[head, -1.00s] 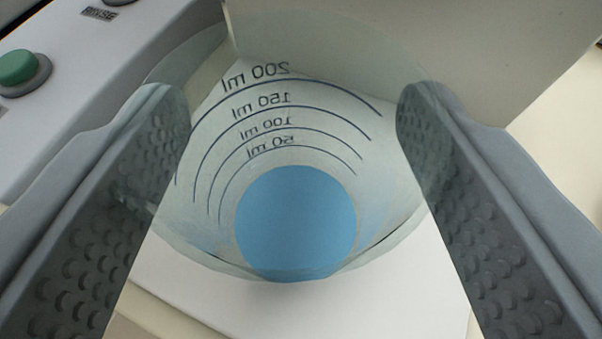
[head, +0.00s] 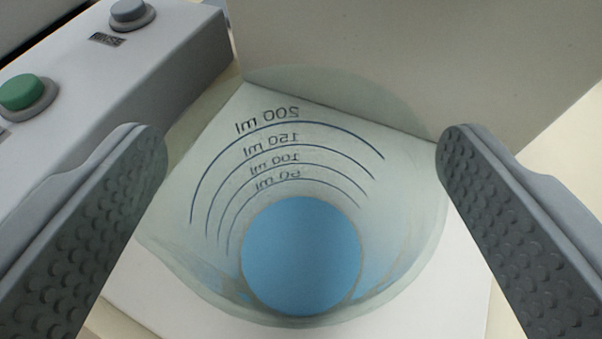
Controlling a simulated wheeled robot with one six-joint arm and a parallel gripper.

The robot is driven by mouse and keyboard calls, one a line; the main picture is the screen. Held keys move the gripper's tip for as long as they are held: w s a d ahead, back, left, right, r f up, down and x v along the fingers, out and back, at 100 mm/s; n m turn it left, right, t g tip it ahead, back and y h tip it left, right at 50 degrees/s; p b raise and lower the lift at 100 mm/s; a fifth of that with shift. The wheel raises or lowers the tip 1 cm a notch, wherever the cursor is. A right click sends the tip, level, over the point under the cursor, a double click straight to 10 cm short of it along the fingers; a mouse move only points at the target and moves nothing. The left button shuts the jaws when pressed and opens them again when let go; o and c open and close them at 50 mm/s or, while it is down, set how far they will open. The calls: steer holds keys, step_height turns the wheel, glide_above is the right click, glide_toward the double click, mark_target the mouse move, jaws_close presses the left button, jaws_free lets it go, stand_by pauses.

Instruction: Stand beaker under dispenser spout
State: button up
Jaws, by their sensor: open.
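A clear glass beaker (head: 210,240) with dark marks from 50 to 200 ml, seen mirrored, stands on a white plate (head: 460,300). A round blue area (head: 300,255) shows at its bottom, likely blue liquid. My gripper (head: 302,140) is open, with one dimpled grey finger at each side of the beaker. A gap shows between the right finger and the glass; the left finger is close to the rim, and I cannot tell whether it touches. No spout shows in this view.
A grey control box (head: 170,70) with a green button (head: 25,92) and a grey button (head: 131,13) is at the upper left. A plain grey upright panel (head: 430,60) stands right behind the beaker. Pale surface is free at the right.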

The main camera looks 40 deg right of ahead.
steer(key=v, duration=1.2)
steer(key=s+r+n+t+y, duration=0.2)
steer(key=s+r+t+y, duration=0.15)
steer(key=s+r, duration=0.45)
steer(key=s+r+n+t+y, duration=0.2)
steer(key=s+r+t+y, duration=0.15)
steer(key=r, duration=0.75)
steer(key=s+r+n+y, duration=0.1)
steer(key=s+n, duration=0.3)
steer(key=s, duration=1.8)
steer(key=shift+a+n+y, duration=0.3)
steer(key=shift+n+y, duration=0.1)
steer(key=shift+y, duration=0.4)
steer(key=shift+r, duration=0.1)
steer(key=shift+c, duration=0.2)
